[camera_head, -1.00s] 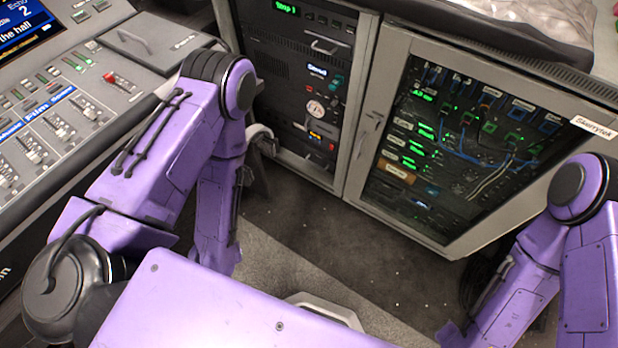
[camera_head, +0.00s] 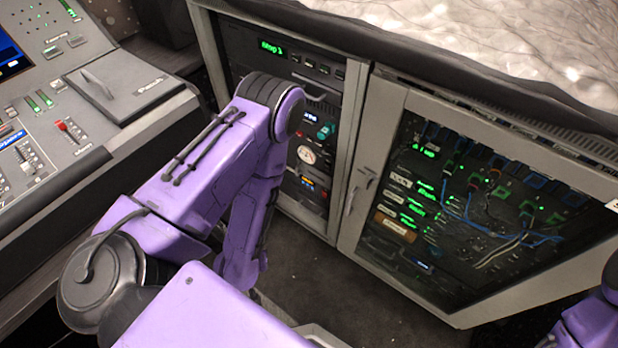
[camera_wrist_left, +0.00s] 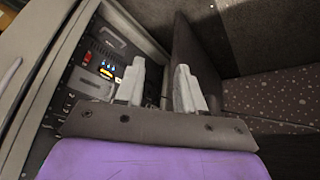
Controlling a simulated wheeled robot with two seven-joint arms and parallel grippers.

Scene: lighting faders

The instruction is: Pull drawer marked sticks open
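No label reading sticks can be made out in either view. The tall equipment rack (camera_head: 232,50) has a dark front with a green display, a dial and a pale bar handle (camera_head: 317,97) near its top. Its lower front is partly hidden behind my left arm. My right gripper is out of view.
A glass-door cabinet (camera_head: 376,132) with cables and green lights stands right of the rack. A mixing console (camera_head: 45,205) with a handled grey panel (camera_head: 130,88) is at left. A worktop (camera_head: 460,35) lies behind. Some dark floor (camera_head: 350,300) is clear in front.

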